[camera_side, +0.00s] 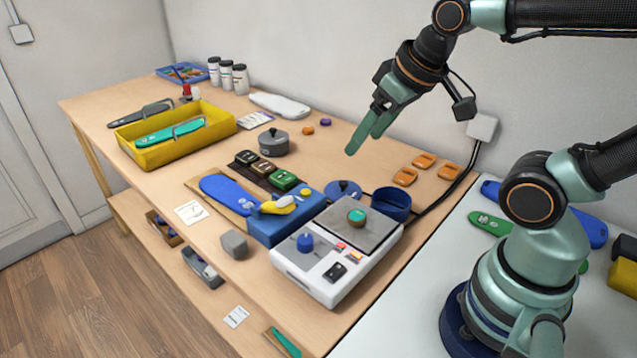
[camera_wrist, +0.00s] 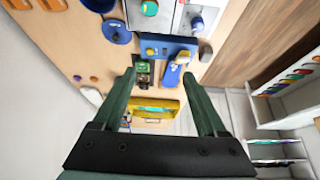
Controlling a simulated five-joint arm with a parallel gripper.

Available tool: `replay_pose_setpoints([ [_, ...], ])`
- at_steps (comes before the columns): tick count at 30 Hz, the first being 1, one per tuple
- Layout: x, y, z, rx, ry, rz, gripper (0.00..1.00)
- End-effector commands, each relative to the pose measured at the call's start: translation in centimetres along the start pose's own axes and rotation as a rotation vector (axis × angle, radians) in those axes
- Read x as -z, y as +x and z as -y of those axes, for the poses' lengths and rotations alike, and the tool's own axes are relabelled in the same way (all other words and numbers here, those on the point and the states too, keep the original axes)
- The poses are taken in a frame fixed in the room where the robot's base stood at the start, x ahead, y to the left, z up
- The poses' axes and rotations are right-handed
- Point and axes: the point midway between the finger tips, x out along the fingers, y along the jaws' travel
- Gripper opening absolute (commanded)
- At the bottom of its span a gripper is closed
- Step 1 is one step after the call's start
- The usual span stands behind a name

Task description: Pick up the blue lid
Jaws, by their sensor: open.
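The blue lid (camera_side: 344,189) is a round disc with a knob. It lies on the wooden table beside the open blue pot (camera_side: 390,206), to the pot's left in the side view. In the wrist view the lid (camera_wrist: 116,32) is at the upper left, just below the pot (camera_wrist: 98,4). My gripper (camera_side: 364,142) is open and empty, in the air above the table, higher than the lid and apart from it. In the wrist view my gripper (camera_wrist: 159,74) shows two spread green fingers, with the lid outside them to the upper left.
A white control unit (camera_side: 300,274) with a grey plate stands at the front near the pot. A blue forming block (camera_side: 270,228) is left of the lid. Orange pieces (camera_side: 405,177) lie behind it. A grey lidded pot (camera_side: 273,143) and a yellow tray (camera_side: 222,123) are farther left.

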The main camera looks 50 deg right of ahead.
Motion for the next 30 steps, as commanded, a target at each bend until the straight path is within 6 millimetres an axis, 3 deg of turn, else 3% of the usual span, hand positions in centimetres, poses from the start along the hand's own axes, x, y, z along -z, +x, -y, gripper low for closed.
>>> replay_pose_setpoints([
  [2,0.0,0.0,0.0,0.000,0.000,0.000,0.65],
  [14,0.5,0.2,-0.3,-0.006,0.040,0.017,0.65],
  [23,4.4,2.8,-3.5,-0.065,0.394,0.151,0.65],
  [30,7.0,6.9,-7.1,-0.142,0.726,0.260,0.65],
])
